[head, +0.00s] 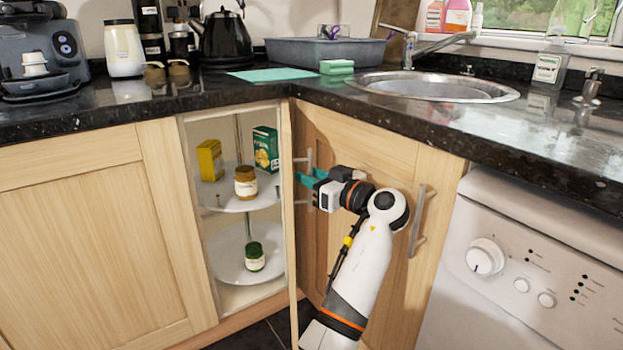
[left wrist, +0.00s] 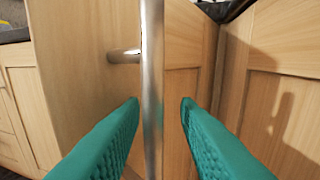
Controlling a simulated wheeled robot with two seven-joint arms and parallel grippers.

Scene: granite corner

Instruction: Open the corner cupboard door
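The corner cupboard door (head: 289,220) stands swung open and shows nearly edge-on in the head view. Its face is the pale wood panel (left wrist: 80,90) on the left of the left wrist view. Its metal bar handle (head: 309,160) is on the side toward my arm. My left gripper (head: 308,180) is at this handle. In the left wrist view the upright bar (left wrist: 152,90) passes between the two green fingers of my left gripper (left wrist: 160,104). The fingers are apart, with a visible gap on the right of the bar. My right gripper is not in view.
Inside the cupboard, round white shelves (head: 230,262) hold jars and boxes. A neighbouring closed door with its own handle (head: 417,220) is behind my arm. A white appliance (head: 500,220) stands at the right. The dark worktop (head: 300,95) overhangs above my gripper.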

